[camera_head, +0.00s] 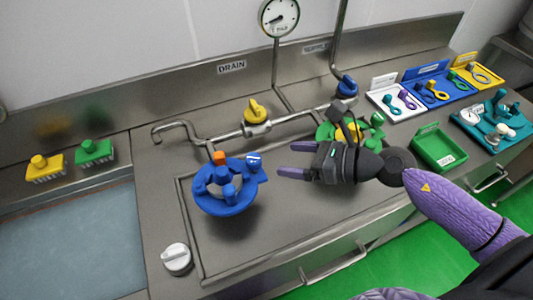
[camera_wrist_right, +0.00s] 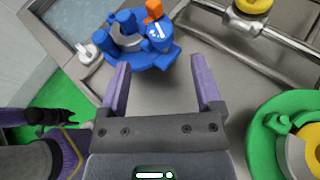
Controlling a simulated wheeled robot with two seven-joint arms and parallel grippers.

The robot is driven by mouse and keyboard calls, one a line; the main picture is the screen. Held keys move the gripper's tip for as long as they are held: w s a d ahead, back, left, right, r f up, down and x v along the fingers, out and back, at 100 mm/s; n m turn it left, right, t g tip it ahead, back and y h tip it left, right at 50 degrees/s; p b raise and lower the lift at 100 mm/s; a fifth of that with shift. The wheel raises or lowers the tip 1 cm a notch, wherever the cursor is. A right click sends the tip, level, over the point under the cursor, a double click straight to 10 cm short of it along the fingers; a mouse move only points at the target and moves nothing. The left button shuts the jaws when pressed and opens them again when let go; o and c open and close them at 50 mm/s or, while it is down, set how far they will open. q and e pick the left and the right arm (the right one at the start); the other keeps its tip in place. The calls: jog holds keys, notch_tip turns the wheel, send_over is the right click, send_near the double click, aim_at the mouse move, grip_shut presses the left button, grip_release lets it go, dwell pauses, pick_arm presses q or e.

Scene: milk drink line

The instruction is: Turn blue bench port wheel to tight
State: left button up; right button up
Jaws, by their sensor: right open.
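The blue bench port wheel (camera_head: 225,187) stands on the steel bench, left of centre, with raised knobs, an orange block and a blue tag with a white mark on its rim. In the right wrist view the blue wheel (camera_wrist_right: 132,42) lies ahead of the fingers, at the upper left. My right gripper (camera_head: 287,160) is open and empty, to the right of the wheel and apart from it. Its two purple fingers (camera_wrist_right: 160,82) are spread in the wrist view.
A green wheel (camera_head: 377,132) with a yellow centre is partly hidden behind my right gripper. A pipe with a yellow valve (camera_head: 257,113) runs behind the blue wheel. A white knob (camera_head: 177,258) sits at the front. A green tray (camera_head: 438,149) and a sink (camera_head: 75,240) flank the area.

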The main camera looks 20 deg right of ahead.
aim_at(253, 157)
jog(key=shift+n+g, duration=0.3)
jog(key=shift+n, duration=0.3)
jog(key=x, duration=1)
grip_shut()
jog(key=shift+s+r+h+p, duration=0.15)
jog(key=shift+h+p, duration=0.15)
jog(key=shift+p, duration=0.2)
jog(key=m+t+h+p, duration=0.2)
jog(key=m+h+p, duration=0.1)
jog(key=p, duration=0.3)
jog(key=m+t+h+p, duration=0.1)
jog(key=m+h+p, duration=0.2)
jog(key=p, duration=0.3)
jog(key=shift+r+m+t+p, duration=0.15)
jog(key=shift+m+t+p, duration=0.15)
jog(key=shift+t+p, duration=0.1)
jog(key=shift+d+f+m+h+p, duration=0.1)
jog(key=shift+f+m+h+p, duration=0.1)
jog(key=shift+m+h+p, duration=0.75)
jog(key=shift+f+m+h, duration=0.1)
jog(key=shift+m+h, duration=0.75)
jog(key=shift+h, duration=0.4)
jog(key=shift+d, duration=0.1)
